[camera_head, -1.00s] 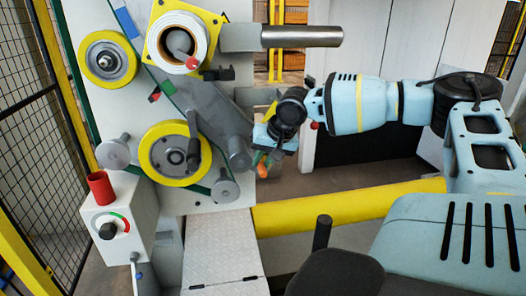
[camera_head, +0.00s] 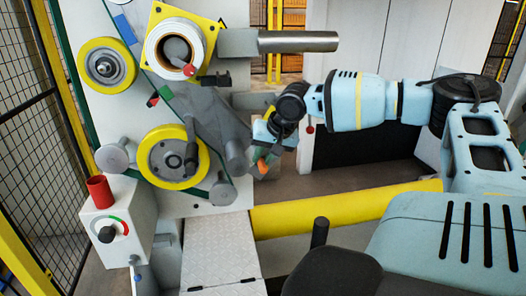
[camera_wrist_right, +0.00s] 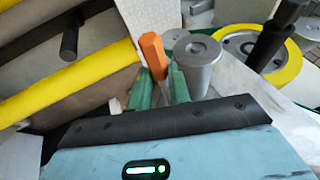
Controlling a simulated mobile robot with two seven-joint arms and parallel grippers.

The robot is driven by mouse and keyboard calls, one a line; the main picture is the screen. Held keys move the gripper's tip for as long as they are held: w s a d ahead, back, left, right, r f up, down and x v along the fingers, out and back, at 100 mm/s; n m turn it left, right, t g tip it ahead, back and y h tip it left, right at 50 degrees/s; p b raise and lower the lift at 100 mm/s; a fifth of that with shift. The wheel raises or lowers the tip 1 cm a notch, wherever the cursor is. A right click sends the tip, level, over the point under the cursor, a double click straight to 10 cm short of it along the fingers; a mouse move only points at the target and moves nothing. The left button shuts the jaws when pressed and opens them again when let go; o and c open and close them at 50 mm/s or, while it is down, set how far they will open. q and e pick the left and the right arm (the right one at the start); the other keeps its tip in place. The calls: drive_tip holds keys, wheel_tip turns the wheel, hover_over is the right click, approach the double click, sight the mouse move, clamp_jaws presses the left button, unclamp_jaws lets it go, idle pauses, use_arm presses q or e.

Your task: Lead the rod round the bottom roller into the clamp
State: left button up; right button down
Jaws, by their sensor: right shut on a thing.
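My right gripper (camera_head: 264,160) is to the right of the machine's lower front, by the panel's right edge. In the right wrist view its green fingers (camera_wrist_right: 160,90) are shut on an orange rod-like piece (camera_wrist_right: 152,56), which shows small in the head view (camera_head: 262,167). The lower yellow-rimmed roller (camera_head: 160,180) is left of the gripper; it also shows in the wrist view (camera_wrist_right: 287,73). A grey flanged cylinder (camera_wrist_right: 198,58) stands close beside the fingers. I cannot tell which part is the clamp. My left gripper is not in view.
A white spool on a yellow plate (camera_head: 158,12), a second yellow roller (camera_head: 82,65) and a grey bar (camera_head: 298,41) are above. A control box (camera_head: 125,220) with a red cup stands lower left. A yellow rail (camera_head: 345,207) runs below my right arm.

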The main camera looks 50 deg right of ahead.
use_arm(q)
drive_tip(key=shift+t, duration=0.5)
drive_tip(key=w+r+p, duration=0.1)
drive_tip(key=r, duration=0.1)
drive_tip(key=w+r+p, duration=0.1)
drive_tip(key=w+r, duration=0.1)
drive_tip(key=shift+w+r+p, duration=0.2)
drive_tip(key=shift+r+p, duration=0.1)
use_arm(e)
wheel_tip(320, 180, up, 9)
drive_tip(key=s+d, duration=0.2)
drive_tip(key=shift+d, duration=0.15)
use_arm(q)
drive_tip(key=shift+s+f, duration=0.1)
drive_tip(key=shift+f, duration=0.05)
use_arm(e)
drive_tip(key=shift+f, duration=0.2)
drive_tip(key=shift+r, duration=0.1)
